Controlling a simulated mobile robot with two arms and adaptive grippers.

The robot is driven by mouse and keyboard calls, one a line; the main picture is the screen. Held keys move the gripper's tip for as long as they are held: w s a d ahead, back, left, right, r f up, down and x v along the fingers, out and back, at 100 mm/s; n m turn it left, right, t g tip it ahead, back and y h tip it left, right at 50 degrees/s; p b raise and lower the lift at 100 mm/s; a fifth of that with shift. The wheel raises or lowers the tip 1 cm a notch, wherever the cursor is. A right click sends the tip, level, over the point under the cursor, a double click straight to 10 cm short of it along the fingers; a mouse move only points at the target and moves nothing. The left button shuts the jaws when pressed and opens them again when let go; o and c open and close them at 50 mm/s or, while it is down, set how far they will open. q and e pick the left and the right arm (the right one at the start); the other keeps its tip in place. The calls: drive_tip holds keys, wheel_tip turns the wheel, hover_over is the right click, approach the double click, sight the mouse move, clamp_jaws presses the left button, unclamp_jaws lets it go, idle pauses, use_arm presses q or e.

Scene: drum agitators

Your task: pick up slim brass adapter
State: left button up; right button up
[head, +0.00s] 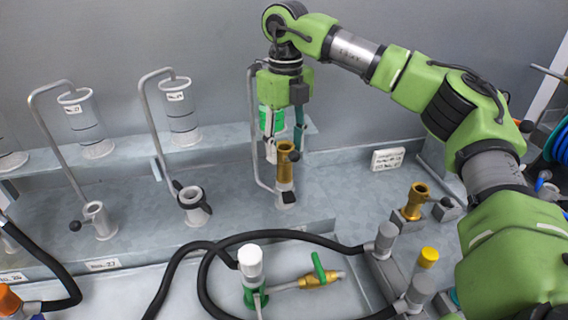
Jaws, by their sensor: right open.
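A slim brass adapter (285,170) stands upright on a grey fitting on the metal bench, near the middle of the head view. A second brass piece (416,200), with a wider base, stands on a small grey block further right. My left gripper is not in view.
Grey ports (99,220) and clear cylinders (83,120) with bent pipes stand to the left. A black hose (215,270) loops across the front, near a white-capped fitting (251,262) and a brass valve with a green handle (318,275). A yellow-capped fitting (428,258) stands at right.

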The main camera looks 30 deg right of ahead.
sight(284, 164)
drive_tip(key=shift+f, duration=0.25)
wheel_tip(284, 164, down, 4)
drive_tip(key=shift+s+a+f+p, duration=0.1)
drive_tip(key=shift+a+f+p, duration=0.1)
drive_tip(key=shift+p, duration=0.6)
drive_tip(key=shift+f, duration=0.25)
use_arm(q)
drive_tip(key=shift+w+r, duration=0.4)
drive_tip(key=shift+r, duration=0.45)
use_arm(e)
clamp_jaws()
